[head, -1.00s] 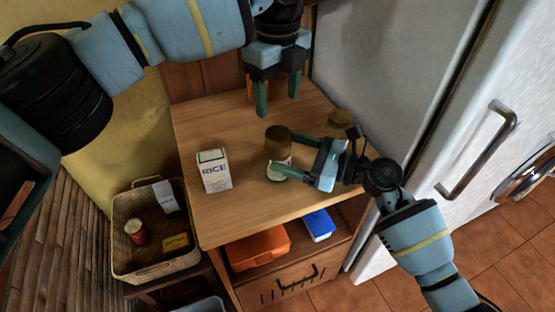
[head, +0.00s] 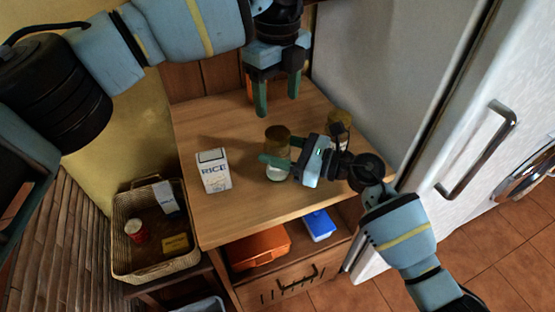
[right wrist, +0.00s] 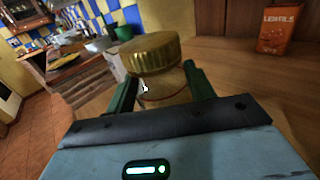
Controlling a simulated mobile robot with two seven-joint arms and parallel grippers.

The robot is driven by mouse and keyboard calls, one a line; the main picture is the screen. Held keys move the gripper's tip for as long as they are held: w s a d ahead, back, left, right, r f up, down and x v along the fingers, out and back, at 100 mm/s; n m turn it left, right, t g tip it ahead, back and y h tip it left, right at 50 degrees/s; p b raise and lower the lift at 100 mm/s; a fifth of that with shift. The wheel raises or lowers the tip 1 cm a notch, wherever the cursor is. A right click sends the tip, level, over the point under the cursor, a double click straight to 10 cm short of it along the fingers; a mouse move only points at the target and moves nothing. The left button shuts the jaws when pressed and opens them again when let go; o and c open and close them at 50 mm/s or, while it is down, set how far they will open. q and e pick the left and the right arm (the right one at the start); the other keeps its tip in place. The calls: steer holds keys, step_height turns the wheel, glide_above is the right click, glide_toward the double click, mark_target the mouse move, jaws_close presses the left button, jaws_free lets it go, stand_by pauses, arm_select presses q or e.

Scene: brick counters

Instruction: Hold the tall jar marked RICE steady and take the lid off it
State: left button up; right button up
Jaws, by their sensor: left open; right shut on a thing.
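A jar with a gold-brown lid (head: 277,133) stands upright on the wooden counter; I cannot read its label in these views. My right gripper (head: 277,161) is shut around the jar's body, below the lid. In the right wrist view the gold lid (right wrist: 152,53) sits on the glass jar, with one green finger on each side of the body. My left gripper (head: 278,108) is open and empty, pointing down above the back of the counter, behind the jar and apart from it.
A white carton marked RICE (head: 213,171) stands left of the jar. Another brown-lidded jar (head: 340,120) stands behind my right wrist. An orange LENTILS tin (right wrist: 278,30) is at the back. A basket (head: 125,254) is lower left; the fridge (head: 400,60) bounds the right.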

jaws_close()
arm_select(q)
steer(key=m, duration=2.4)
steer(key=shift+m, duration=0.4)
steer(key=m, duration=0.4)
steer(key=shift+m, duration=0.4)
steer(key=m, duration=0.4)
steer(key=shift+m, duration=0.4)
steer(key=m, duration=0.6)
